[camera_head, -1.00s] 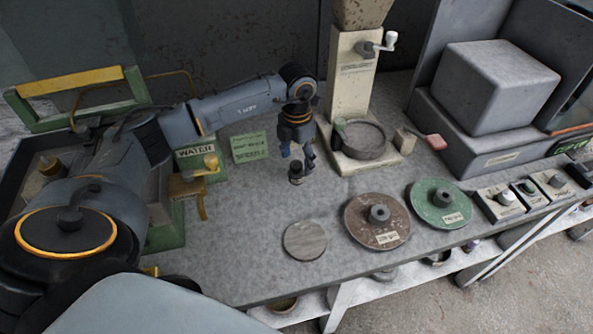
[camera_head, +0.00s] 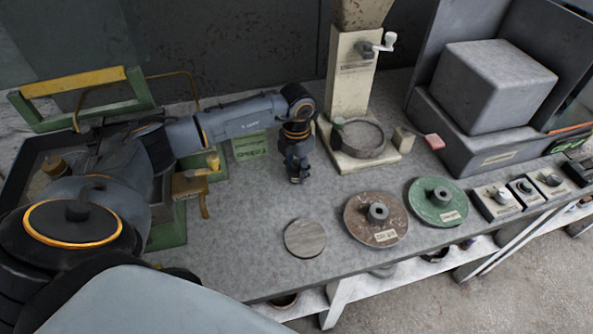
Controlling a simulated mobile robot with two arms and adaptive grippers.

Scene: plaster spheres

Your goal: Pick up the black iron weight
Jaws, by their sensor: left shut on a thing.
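The black iron weight (camera_head: 299,179) is small and dark and sits at the lower end of my left gripper (camera_head: 298,170). The fingers point down and are shut on it, hiding most of it. I cannot tell whether its base touches the grey tabletop (camera_head: 262,215) or is slightly above it. My left arm reaches in from the left over the table. My right gripper is not in view.
A beige hopper stand (camera_head: 352,75) with a crank is behind and right of the gripper. A grey disc (camera_head: 305,238), brown disc (camera_head: 362,232) and green disc (camera_head: 425,205) lie toward the front. A grey block (camera_head: 495,87) stands at right.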

